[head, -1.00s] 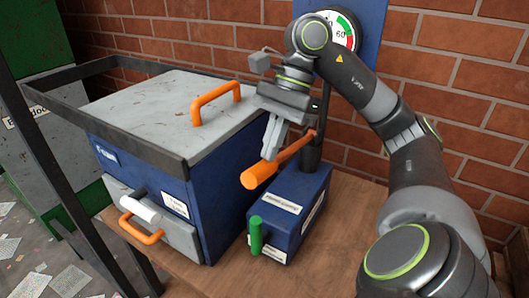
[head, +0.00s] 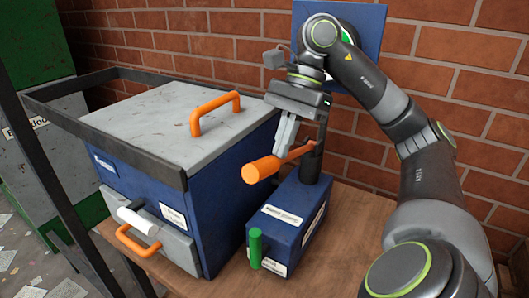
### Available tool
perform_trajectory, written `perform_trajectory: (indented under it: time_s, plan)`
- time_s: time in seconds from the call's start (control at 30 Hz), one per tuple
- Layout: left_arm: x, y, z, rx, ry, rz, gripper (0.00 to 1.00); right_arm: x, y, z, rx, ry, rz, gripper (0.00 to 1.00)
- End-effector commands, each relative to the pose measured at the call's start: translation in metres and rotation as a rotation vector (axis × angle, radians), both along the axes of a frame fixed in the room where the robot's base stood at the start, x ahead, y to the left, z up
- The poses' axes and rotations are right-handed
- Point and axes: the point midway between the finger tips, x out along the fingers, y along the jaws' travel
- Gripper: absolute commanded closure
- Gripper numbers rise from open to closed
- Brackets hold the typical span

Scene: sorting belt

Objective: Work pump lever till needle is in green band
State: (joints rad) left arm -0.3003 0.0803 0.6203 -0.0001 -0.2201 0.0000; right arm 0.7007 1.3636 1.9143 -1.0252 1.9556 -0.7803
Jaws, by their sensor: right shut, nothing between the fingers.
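The pump (head: 287,228) is a blue box with a label and a green handle (head: 256,247) on its front. Its orange lever (head: 262,170) slants from a dark post (head: 312,165) toward the front left, its grip end lower. My right gripper (head: 284,146) points down with its fingers together and empty, its tips at the lever's upper edge; whether they touch it I cannot tell. The gauge on the blue panel (head: 368,18) is almost wholly behind my right arm; only a sliver of green (head: 346,36) shows. The needle is hidden. My left gripper is out of view.
A large blue box (head: 225,190) with a grey lid, orange handle (head: 215,112) and front drawer stands left of the pump. A dark frame rail (head: 120,148) runs along it. A brick wall stands behind. The wooden top (head: 335,240) is bare right of the pump.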

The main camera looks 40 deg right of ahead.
Motion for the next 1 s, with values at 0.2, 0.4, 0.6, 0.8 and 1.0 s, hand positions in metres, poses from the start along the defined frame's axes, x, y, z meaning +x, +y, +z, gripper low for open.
perform_trajectory:
  time_s: [0.2,0.4,0.6,0.8,1.0]
  plan:
    - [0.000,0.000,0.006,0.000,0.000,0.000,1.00,0.001,-0.013,0.030,0.002,-0.005,-0.003,1.00]
    - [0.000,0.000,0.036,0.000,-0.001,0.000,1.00,0.001,-0.025,0.057,0.000,0.000,-0.003,1.00]
    - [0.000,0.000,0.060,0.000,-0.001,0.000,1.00,0.002,-0.036,0.081,0.001,0.000,-0.002,1.00]
    - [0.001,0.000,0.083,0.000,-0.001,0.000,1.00,0.003,-0.048,0.104,0.000,0.000,-0.003,1.00]
    - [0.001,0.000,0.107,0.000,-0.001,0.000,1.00,0.004,-0.059,0.127,0.000,0.000,-0.003,1.00]
